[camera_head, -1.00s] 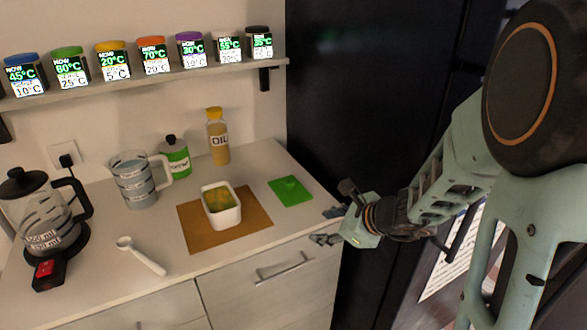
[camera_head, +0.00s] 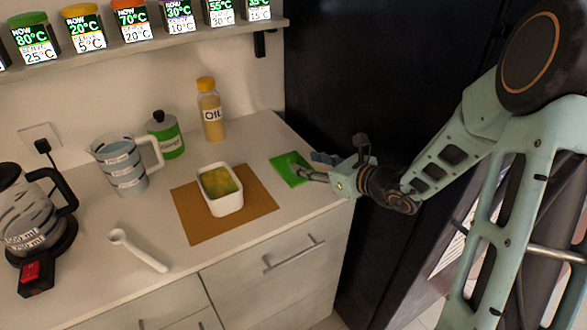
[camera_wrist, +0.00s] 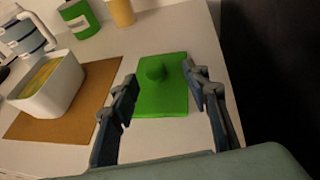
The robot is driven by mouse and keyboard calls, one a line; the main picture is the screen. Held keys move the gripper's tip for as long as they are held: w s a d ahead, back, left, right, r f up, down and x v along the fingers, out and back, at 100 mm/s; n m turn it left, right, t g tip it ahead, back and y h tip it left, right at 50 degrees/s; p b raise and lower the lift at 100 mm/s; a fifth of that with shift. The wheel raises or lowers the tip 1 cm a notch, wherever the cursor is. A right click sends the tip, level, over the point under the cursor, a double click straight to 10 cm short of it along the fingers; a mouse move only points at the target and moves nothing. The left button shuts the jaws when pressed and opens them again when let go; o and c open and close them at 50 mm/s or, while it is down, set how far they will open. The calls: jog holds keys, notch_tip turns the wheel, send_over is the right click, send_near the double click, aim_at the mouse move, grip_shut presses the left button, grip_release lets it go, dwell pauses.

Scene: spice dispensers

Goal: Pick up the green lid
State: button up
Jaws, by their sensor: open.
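The green lid (camera_head: 287,170) lies flat on the white counter, to the right of the brown mat. In the wrist view the green lid (camera_wrist: 163,92) shows as a flat rectangle with a round knob in its middle. My gripper (camera_head: 312,168) is at the lid's right side in the head view, covering part of it. In the wrist view my gripper (camera_wrist: 160,95) is open, with one finger on each side of the lid and nothing held. I cannot tell whether the fingers touch the lid.
A white dish with yellow-green contents (camera_head: 222,206) stands on the brown mat (camera_head: 190,222). A measuring jug (camera_head: 122,180), a green canister (camera_head: 168,148), an oil bottle (camera_head: 211,125), a spoon (camera_head: 140,252) and a kettle (camera_head: 25,225) share the counter. A dark tall panel (camera_head: 340,70) stands right.

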aim_at(296, 160)
jog(key=shift+s+a+x, duration=0.1)
jog(key=shift+a+x, duration=0.05)
jog(key=shift+x, duration=1.25)
jog(key=shift+s+a+x, duration=0.15)
jog(key=shift+x, duration=1.2)
jog(key=shift+r, duration=0.15)
jog(key=shift+c, duration=0.7)
grip_shut()
jog(key=shift+r, duration=0.1)
